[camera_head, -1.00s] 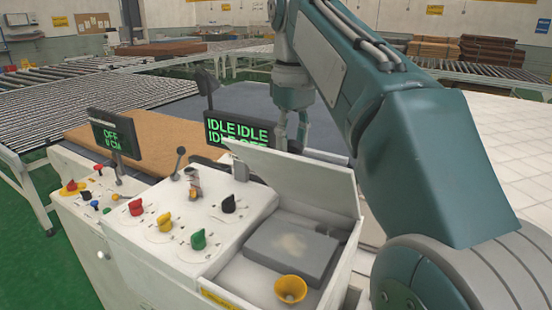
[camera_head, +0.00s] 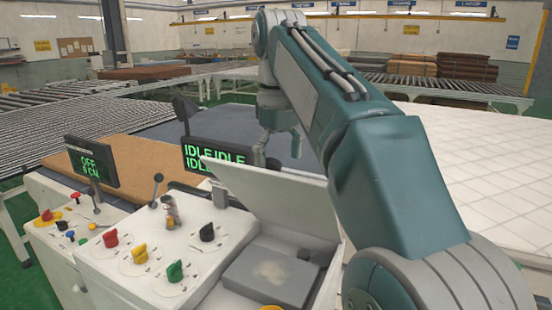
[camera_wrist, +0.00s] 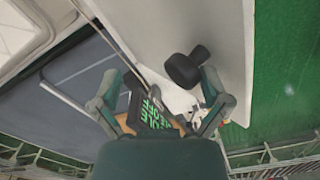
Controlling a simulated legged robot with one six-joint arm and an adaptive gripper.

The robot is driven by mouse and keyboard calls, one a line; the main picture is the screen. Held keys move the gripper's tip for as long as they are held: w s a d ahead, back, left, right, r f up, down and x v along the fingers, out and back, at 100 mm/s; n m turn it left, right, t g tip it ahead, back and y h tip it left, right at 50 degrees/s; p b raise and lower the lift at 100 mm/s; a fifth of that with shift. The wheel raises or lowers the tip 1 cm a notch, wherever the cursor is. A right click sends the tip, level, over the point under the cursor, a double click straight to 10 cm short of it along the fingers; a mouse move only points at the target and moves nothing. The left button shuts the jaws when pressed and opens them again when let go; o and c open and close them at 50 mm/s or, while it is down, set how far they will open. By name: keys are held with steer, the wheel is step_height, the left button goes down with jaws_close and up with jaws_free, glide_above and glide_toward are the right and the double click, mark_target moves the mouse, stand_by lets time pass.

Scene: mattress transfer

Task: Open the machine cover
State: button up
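The machine cover (camera_head: 285,203) is a white panel hinged on the control console. In the head view it stands tilted up, with the recess in front of it exposed. A grey block (camera_head: 270,276) lies in that recess. My gripper (camera_head: 278,152) is beyond the cover's top edge, pointing down, and its tips are partly hard to make out. In the wrist view my gripper (camera_wrist: 166,105) has its two fingers spread apart, with nothing held between them. I cannot tell whether a finger touches the cover.
The console carries coloured knobs (camera_head: 139,253) and a lever (camera_head: 157,190). An IDLE display (camera_head: 214,156) stands close left of my gripper, and an OFF display (camera_head: 92,161) farther left. A white mattress (camera_head: 480,165) lies at right. Roller conveyors (camera_head: 95,125) run behind.

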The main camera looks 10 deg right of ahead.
steer(key=shift+a+r, duration=0.1)
steer(key=shift+a, duration=0.3)
steer(key=shift+s, duration=0.15)
stand_by(0.4)
